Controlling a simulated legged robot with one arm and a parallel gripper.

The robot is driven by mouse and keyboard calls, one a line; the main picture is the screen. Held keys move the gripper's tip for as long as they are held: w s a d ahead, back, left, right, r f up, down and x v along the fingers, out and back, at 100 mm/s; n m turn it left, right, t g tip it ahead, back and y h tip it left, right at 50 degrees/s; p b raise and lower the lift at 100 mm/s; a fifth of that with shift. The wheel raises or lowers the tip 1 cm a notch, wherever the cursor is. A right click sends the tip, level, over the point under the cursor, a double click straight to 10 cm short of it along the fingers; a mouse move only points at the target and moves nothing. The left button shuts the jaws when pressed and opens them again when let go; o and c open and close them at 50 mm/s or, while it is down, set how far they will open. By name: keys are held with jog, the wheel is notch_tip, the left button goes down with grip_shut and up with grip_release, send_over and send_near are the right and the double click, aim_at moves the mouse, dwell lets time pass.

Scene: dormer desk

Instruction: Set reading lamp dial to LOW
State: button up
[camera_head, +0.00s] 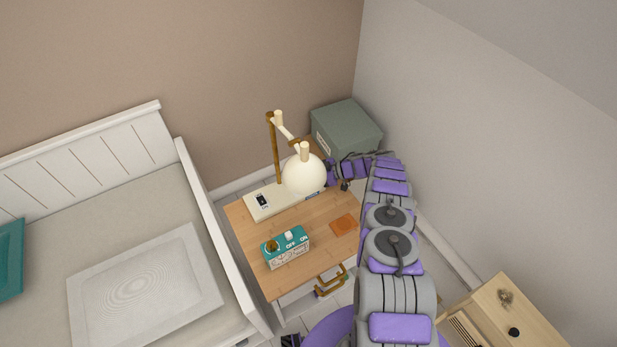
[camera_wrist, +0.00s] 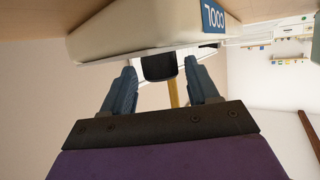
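The reading lamp has a cream globe shade (camera_head: 304,175), a brass post (camera_head: 275,150) and a long cream base (camera_head: 270,203) on the desk. A small white-and-dark control (camera_head: 262,201) sits on the base's left part. I cannot tell whether that part is the dial. The shade partly hides the gripper in the head view.
A teal ON/OFF box (camera_head: 285,247) and an orange card (camera_head: 344,225) lie on the wooden desk (camera_head: 290,276). A grey-green box (camera_head: 345,128) stands behind in the corner. A bed is at left, a small wooden unit (camera_head: 510,310) at lower right.

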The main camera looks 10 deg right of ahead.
jog(key=shift+o, duration=0.3)
jog(key=shift+s+d+r, duration=0.1)
jog(key=shift+d+r, duration=0.05)
jog(key=shift+d, duration=0.15)
jog(key=v, duration=1.6)
jog(key=shift+d+p, duration=0.3)
jog(key=shift+d, duration=0.05)
